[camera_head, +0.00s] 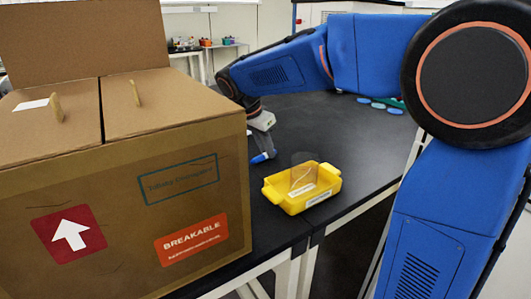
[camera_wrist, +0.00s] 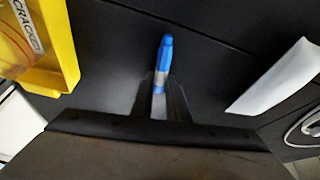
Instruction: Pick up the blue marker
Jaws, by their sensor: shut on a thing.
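The blue marker (camera_wrist: 164,60) shows in the wrist view with its blue end pointing up, away from my gripper (camera_wrist: 163,95). My gripper is shut on the marker's lower, paler part, between the two dark fingers. In the head view the blue marker (camera_head: 262,157) is at the end of my arm, low over the black table, left of the yellow tray. My gripper (camera_head: 264,148) is small there, and its fingers are hard to make out. I cannot tell whether the marker touches the table.
A yellow tray (camera_head: 328,171) holding a clear container stands right of the marker; its edge also shows in the wrist view (camera_wrist: 68,62). A large cardboard box (camera_head: 120,225) stands at the left. Blue-green discs (camera_head: 379,105) lie at the back of the black table (camera_head: 355,145).

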